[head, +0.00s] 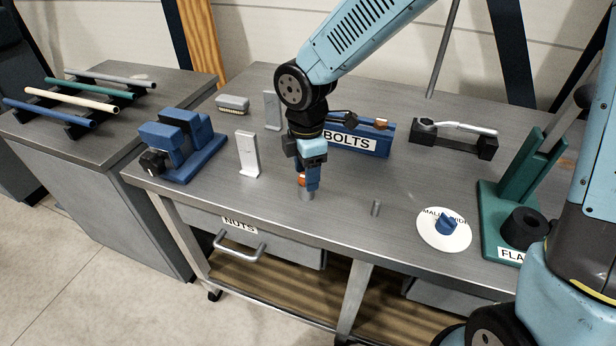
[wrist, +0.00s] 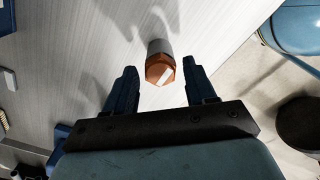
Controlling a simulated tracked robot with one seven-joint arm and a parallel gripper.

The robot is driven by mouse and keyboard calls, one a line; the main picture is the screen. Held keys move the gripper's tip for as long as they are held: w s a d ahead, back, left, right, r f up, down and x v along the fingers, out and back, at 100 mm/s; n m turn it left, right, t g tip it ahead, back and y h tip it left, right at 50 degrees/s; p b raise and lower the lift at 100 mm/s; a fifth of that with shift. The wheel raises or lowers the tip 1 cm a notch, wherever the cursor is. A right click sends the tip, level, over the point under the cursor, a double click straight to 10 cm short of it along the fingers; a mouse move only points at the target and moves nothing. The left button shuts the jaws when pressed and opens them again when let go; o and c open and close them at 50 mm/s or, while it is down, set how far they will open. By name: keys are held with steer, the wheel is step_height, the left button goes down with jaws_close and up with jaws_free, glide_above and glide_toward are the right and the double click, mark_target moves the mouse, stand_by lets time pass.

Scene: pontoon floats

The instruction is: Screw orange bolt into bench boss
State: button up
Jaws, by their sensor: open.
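The orange bolt (head: 302,179) sits upright at the top of a grey cylindrical bench boss (head: 307,195) near the bench's front edge. In the wrist view the bolt's orange hex head (wrist: 160,71) carries a pale mark, and the grey boss (wrist: 159,46) shows behind it. How deep the bolt sits in the boss is hidden. My gripper (head: 309,183) points down over the bolt. In the wrist view my gripper (wrist: 159,67) is open, with one finger on each side of the bolt head and visible gaps between.
A blue BOLTS holder (head: 360,143) stands behind my gripper. A small grey peg (head: 376,208) and a white disc (head: 437,236) with a blue knob are to the right. An upright grey plate (head: 248,155) and blue vise (head: 180,148) are left. A green stand (head: 500,205) is far right.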

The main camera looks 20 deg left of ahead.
steer(key=n, duration=0.4)
steer(key=shift+n, duration=0.3)
steer(key=n, duration=0.5)
steer(key=c, duration=0.9)
steer(key=m, duration=1.2)
